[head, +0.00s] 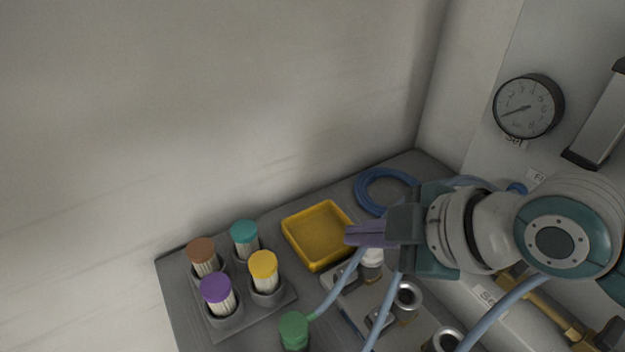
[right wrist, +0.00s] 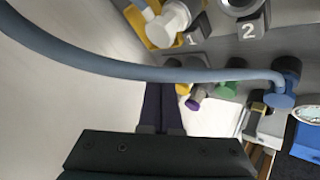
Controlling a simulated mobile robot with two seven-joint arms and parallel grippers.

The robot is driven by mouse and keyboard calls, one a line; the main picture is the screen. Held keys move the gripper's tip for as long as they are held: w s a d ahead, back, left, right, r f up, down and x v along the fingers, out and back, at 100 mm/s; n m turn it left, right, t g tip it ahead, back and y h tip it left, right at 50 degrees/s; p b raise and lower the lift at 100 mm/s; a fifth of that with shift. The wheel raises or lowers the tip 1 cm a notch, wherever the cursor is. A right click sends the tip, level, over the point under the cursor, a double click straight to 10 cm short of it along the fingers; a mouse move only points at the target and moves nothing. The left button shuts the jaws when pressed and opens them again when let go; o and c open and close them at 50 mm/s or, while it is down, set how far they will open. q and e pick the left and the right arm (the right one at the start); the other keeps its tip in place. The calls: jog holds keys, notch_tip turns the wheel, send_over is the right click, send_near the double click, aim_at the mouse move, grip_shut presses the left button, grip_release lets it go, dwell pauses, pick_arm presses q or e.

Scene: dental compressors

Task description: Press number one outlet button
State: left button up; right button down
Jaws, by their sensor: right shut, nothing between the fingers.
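My right gripper (head: 350,235) is shut and empty, its purple fingers held above the outlet block. The fingers also show in the right wrist view (right wrist: 161,88), pressed together and apart from the outlets. The number one outlet (head: 371,266) lies just below the gripper in the head view, partly covered by it. In the right wrist view a white connector (right wrist: 172,20) with a blue hose sits beside the label "1" (right wrist: 193,40). The outlet labelled "2" (right wrist: 248,30) stands to its right. I cannot clearly make out the number one button. My left gripper is not in view.
A yellow tray (head: 317,235) is left of the gripper. A holder (head: 246,316) with several capped tubes stands farther left. Blue hoses (head: 333,293) cross the outlets, and a hose coil (head: 383,187) lies behind. A gauge (head: 527,106) is on the right wall panel.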

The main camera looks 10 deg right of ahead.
aim_at(356, 275)
notch_tip(356, 275, down, 4)
jog(key=b, duration=0.3)
jog(key=shift+f, duration=0.15)
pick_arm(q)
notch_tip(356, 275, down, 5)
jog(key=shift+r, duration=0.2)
pick_arm(e)
jog(key=shift+f, duration=0.35)
dwell(1.0)
pick_arm(q)
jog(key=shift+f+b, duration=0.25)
jog(key=shift+b, duration=0.2)
pick_arm(e)
jog(key=shift+f, duration=0.4)
pick_arm(q)
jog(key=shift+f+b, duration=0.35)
jog(key=shift+b, duration=0.05)
pick_arm(e)
jog(key=shift+f, duration=0.5)
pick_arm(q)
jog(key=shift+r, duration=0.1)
pick_arm(e)
jog(key=shift+r, duration=0.1)
pick_arm(q)
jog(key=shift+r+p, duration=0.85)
jog(key=shift+p, duration=0.15)
pick_arm(e)
jog(key=shift+r, duration=0.8)
